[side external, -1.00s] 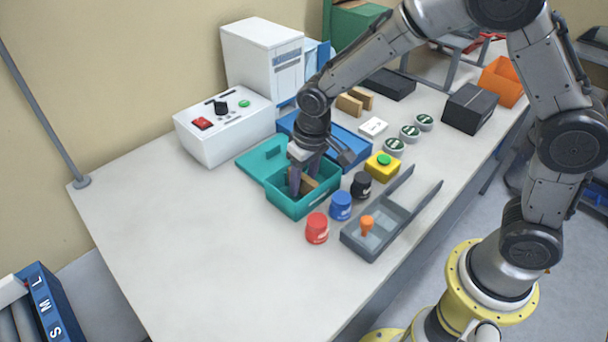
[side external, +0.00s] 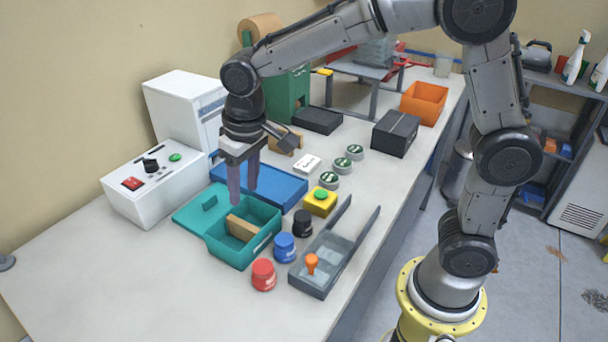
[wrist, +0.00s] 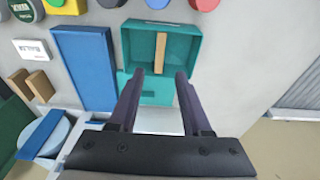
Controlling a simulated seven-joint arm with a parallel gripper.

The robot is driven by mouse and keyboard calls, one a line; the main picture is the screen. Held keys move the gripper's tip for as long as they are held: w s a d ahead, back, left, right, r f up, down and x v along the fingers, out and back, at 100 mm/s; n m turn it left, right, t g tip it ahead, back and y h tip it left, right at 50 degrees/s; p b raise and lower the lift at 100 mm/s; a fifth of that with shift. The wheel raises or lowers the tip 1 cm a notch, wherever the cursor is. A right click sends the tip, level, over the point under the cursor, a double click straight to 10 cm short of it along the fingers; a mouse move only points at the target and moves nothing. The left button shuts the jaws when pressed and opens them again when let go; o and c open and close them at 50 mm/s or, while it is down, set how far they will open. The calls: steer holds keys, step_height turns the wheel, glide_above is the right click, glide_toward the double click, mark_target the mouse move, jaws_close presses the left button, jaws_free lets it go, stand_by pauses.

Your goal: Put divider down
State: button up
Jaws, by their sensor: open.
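A tan wooden divider (side external: 242,228) lies inside the open teal box (side external: 238,258), resting across its floor and apart from my fingers. The divider also shows in the wrist view (wrist: 160,52), running lengthwise inside the teal box (wrist: 191,58). My gripper (side external: 243,197) is open and empty, pointing down above the back part of the teal box. In the wrist view, my gripper (wrist: 160,73) shows a clear gap between its fingertips, with the divider beyond that gap.
Blue (side external: 284,248), red (side external: 263,274) and black (side external: 302,223) pots stand right of the box. A grey tray (side external: 318,285) holds an orange-handled stamp. A blue tray (side external: 272,188) lies behind, near a white control box (side external: 155,185). The front left table is clear.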

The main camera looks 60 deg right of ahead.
steer(key=s+d+r+t, duration=0.2)
steer(key=s+d, duration=0.3)
steer(key=s, duration=0.6)
steer(key=s+d+r+t, duration=0.1)
steer(key=s+d, duration=0.4)
steer(key=s, duration=0.5)
steer(key=shift+s+r+t, duration=0.4)
steer(key=shift+r, duration=0.4)
